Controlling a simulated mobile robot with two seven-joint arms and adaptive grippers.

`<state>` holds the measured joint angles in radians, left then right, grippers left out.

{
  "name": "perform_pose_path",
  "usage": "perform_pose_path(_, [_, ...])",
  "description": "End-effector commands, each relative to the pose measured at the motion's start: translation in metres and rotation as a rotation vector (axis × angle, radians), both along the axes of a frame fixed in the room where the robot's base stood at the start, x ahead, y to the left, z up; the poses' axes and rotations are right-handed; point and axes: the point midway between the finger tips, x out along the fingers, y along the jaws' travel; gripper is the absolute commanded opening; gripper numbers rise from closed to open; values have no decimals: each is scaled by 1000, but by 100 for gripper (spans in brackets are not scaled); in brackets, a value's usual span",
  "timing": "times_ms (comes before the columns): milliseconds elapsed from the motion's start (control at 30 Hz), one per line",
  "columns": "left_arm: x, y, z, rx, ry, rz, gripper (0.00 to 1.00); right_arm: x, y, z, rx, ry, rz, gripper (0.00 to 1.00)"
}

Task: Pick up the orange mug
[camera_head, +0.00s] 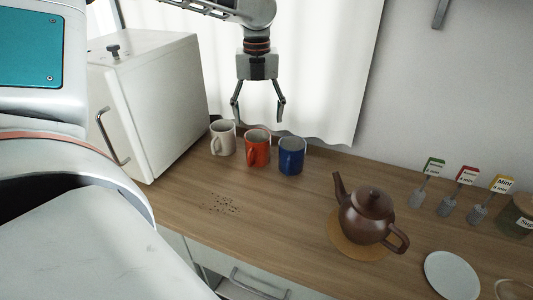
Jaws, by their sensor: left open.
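The orange mug (256,151) stands upright on the wooden counter, in the middle of a row of mugs, with its handle toward the front left. A white mug (222,140) stands to its left and a blue mug (291,157) to its right, both close beside it. My left gripper (259,119) hangs above the orange mug with its fingers pointing down. It is open and empty, and its fingertips look a little above or behind the mug's rim; the exact depth is hard to tell. My right gripper is not in view.
A white cabinet (160,120) stands left of the mugs. A brown teapot (366,217) on a round mat (338,238), a white plate (451,276), labelled tags (466,176) and a jar (517,215) are at the right. Dark crumbs (222,204) lie in front of the mugs. A curtain (335,70) hangs behind.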

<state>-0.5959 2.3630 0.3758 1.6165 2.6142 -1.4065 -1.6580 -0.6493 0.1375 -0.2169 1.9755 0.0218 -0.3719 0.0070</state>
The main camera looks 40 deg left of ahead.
Motion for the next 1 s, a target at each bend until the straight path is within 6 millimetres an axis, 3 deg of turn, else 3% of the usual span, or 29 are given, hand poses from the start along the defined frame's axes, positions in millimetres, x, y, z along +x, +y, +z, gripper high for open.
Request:
perform_pose_path(600, [-2,5,-71,3,4,-1,69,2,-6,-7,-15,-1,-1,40])
perform_pose_path(933, [-2,5,-78,1,1,0,69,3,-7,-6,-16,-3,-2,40])
perform_pose_path(1000, [-2,5,-78,1,1,0,54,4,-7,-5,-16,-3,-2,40])
